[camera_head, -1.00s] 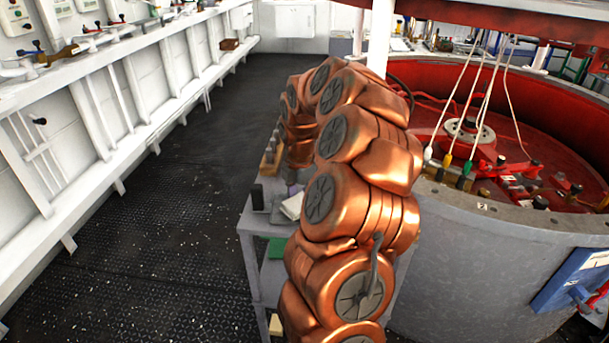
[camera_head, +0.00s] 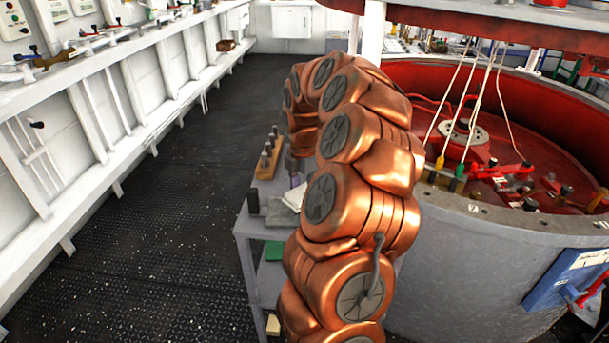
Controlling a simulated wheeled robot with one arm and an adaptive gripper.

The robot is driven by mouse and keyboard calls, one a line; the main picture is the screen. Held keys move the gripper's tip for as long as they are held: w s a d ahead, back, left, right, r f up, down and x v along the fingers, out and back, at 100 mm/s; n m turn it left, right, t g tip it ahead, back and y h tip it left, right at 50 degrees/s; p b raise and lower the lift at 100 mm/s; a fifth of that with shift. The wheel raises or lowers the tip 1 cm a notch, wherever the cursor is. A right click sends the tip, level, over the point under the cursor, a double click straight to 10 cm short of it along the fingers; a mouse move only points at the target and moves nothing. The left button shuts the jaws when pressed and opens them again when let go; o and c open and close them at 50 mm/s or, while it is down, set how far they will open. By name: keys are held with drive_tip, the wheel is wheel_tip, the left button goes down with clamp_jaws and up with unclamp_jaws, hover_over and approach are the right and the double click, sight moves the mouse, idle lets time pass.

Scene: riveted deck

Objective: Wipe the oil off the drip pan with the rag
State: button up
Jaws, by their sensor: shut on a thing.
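A pale, cloth-like piece that looks like the rag (camera_head: 294,198) shows beside my arm, above a flat grey piece on the bench that may be the drip pan (camera_head: 279,215). My arm hides the right side of both. My gripper (camera_head: 292,168) shows only as a small grey part below the far end of my copper arm, just above the pale piece. It is shut, apparently on the rag; its fingertips are not clear. I cannot make out any oil. Whether the rag touches the pan is unclear.
The grey bench (camera_head: 246,228) has a wooden rack with dark pegs (camera_head: 266,164), a dark upright block (camera_head: 253,201) and a green piece (camera_head: 274,250) lower down. A large round grey tank (camera_head: 470,255) stands close on the right. The dark floor (camera_head: 170,235) on the left is open.

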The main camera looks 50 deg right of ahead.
drive_tip(key=shift+r+p, duration=0.7)
drive_tip(key=shift+r, duration=1.05)
